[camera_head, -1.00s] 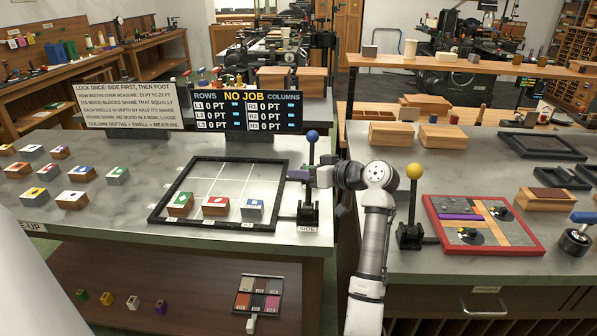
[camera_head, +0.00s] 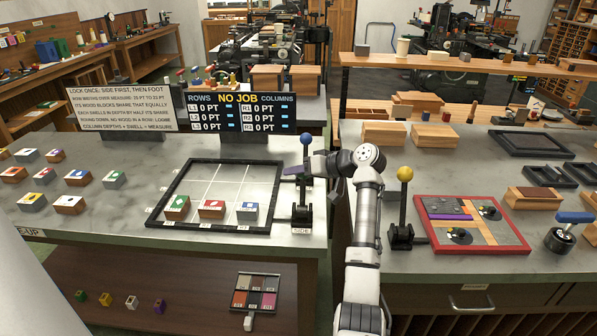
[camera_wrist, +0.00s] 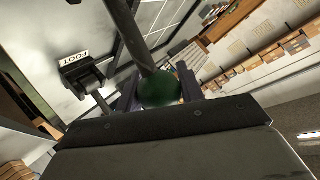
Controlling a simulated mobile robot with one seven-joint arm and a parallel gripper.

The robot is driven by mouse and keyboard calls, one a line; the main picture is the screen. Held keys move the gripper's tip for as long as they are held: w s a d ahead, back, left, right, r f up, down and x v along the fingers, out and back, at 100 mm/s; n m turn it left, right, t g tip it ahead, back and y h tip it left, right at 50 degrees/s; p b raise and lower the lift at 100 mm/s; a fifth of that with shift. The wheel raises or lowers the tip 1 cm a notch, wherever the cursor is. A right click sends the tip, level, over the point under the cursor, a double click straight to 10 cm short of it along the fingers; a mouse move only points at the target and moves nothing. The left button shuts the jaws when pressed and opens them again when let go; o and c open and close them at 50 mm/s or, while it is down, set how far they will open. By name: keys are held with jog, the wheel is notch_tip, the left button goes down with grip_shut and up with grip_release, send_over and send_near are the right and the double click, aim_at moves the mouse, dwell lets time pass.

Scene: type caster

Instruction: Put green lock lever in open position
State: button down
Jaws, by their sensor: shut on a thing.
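A dark green round knob (camera_wrist: 160,88) on a dark shaft (camera_wrist: 126,30) shows in the wrist view, close in front of the camera. My gripper (camera_wrist: 159,92) is shut on this knob, its dark purplish fingers on either side. In the head view my gripper (camera_head: 293,171) is beside the blue-knobbed lever (camera_head: 306,139), above the right edge of the black frame (camera_head: 277,190). The green knob cannot be made out there. The lever's angle is hard to judge. A black block labelled FOOT (camera_wrist: 76,62) shows left of the shaft in the wrist view.
The blue lever stands upright behind a SIDE label. A yellow-knobbed lever (camera_head: 404,174) stands right of my arm, beside a red-framed board (camera_head: 418,222). Several small blocks sit inside the black frame and on the left bench. A dark sign (camera_head: 238,110) reads NO JOB.

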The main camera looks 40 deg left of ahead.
jog(key=c, duration=0.9)
grip_release()
jog(key=shift+w, duration=0.1)
jog(key=b+v, duration=0.4)
jog(key=v, duration=0.9)
jog(key=shift+d+r, duration=0.2)
jog(key=shift+d, duration=0.15)
